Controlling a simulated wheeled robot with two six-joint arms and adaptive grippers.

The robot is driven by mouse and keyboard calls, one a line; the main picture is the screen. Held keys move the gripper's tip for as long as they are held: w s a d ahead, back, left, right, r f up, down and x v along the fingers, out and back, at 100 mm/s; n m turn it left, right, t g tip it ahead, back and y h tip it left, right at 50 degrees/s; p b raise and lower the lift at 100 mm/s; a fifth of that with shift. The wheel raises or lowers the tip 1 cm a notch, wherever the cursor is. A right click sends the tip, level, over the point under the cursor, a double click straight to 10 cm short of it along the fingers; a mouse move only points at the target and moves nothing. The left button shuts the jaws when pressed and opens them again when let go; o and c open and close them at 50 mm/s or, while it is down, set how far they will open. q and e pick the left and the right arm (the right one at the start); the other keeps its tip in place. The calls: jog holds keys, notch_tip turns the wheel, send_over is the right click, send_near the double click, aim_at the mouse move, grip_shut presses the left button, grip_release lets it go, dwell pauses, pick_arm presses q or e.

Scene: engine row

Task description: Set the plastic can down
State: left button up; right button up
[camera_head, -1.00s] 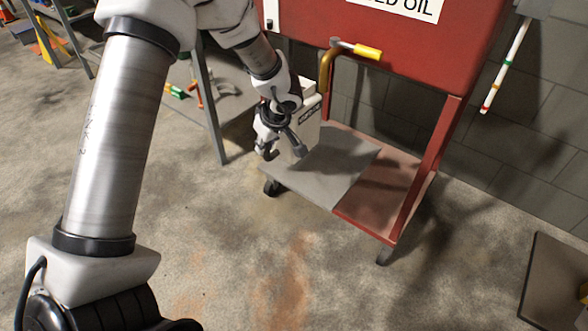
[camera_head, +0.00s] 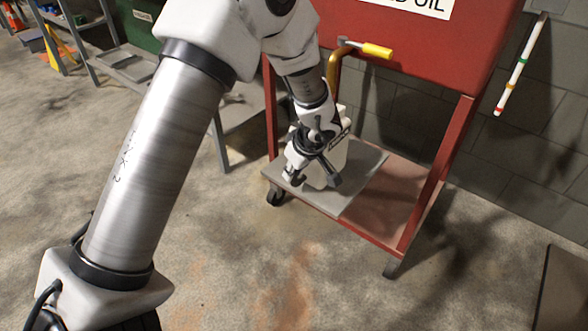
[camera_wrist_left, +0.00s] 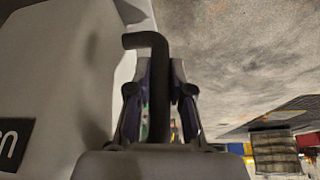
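The plastic can (camera_head: 337,160) is pale grey with a black label and is partly hidden behind my left gripper in the head view. My left gripper (camera_head: 313,181) is at the can. In the left wrist view the can (camera_wrist_left: 55,75) fills the left side. There the fingers (camera_wrist_left: 160,85) close in on both sides of a dark, bent handle. The can is over the left, grey part of the cart's lower shelf (camera_head: 362,185). I cannot tell whether its base touches the shelf. My right gripper is not in view.
The red cart (camera_head: 430,45) has its upper body above the shelf, with a yellow-gripped crank (camera_head: 376,50) and a red post (camera_head: 437,178) at the right. A grey metal bench (camera_head: 135,70) stands behind to the left. Concrete floor in front is clear.

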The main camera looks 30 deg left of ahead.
pick_arm(q)
jog(key=o, duration=0.3)
jog(key=shift+o, duration=0.2)
jog(key=shift+r, duration=0.1)
jog(key=p+v, duration=0.8)
jog(key=v, duration=0.4)
jog(key=shift+r, duration=0.1)
